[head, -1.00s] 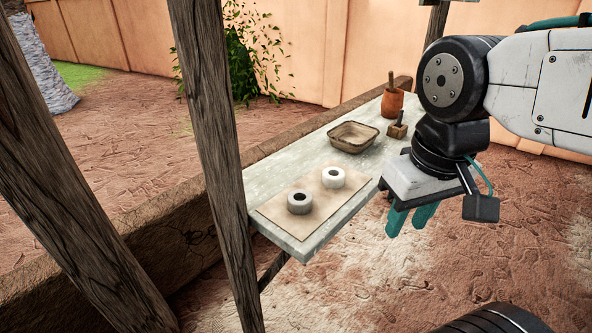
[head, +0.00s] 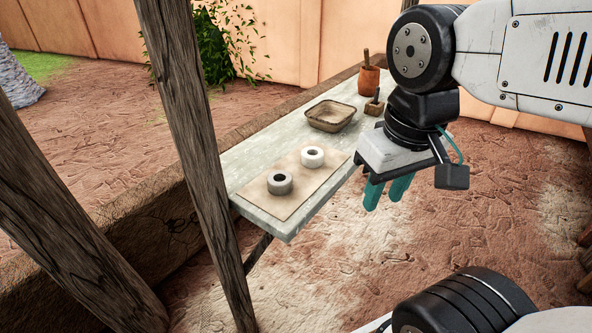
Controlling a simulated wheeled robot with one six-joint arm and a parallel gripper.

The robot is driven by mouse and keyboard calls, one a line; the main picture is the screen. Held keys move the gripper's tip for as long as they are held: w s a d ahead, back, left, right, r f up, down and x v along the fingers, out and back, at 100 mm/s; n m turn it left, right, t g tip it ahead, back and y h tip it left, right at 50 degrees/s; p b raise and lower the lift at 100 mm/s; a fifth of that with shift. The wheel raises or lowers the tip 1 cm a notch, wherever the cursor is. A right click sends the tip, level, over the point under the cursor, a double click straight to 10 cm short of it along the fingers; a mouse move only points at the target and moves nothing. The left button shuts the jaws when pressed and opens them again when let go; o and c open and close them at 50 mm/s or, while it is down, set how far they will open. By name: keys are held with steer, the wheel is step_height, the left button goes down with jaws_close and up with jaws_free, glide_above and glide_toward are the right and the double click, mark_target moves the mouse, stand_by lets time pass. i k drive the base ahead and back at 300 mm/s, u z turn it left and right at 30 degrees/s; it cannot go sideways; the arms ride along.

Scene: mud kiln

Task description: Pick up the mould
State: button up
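My gripper (head: 387,192) hangs with its teal fingers pointing down, just off the right edge of the table. Its two fingers stand a little apart with nothing visible between them. No thing is plainly marked as the mould. A shallow, brown, tray-like vessel (head: 330,125) lies on the table, left of and beyond my gripper. A small block with an upright handle (head: 373,107) stands right of it, near the far end.
The pale table (head: 260,145) runs away from me; the tan board (head: 265,205) covers its near end. An orange-brown pot (head: 368,80) holds a stick. Wooden posts (head: 190,130) stand at left, before the table. A low mud ledge (head: 110,225) runs behind. Open ground lies right.

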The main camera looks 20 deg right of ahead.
mark_target(279, 183)
steer(key=u, duration=0.2)
steer(key=k, duration=0.5)
steer(key=u, duration=0.8)
steer(key=i, duration=0.75)
steer(key=z, duration=1)
steer(key=k, duration=0.7)
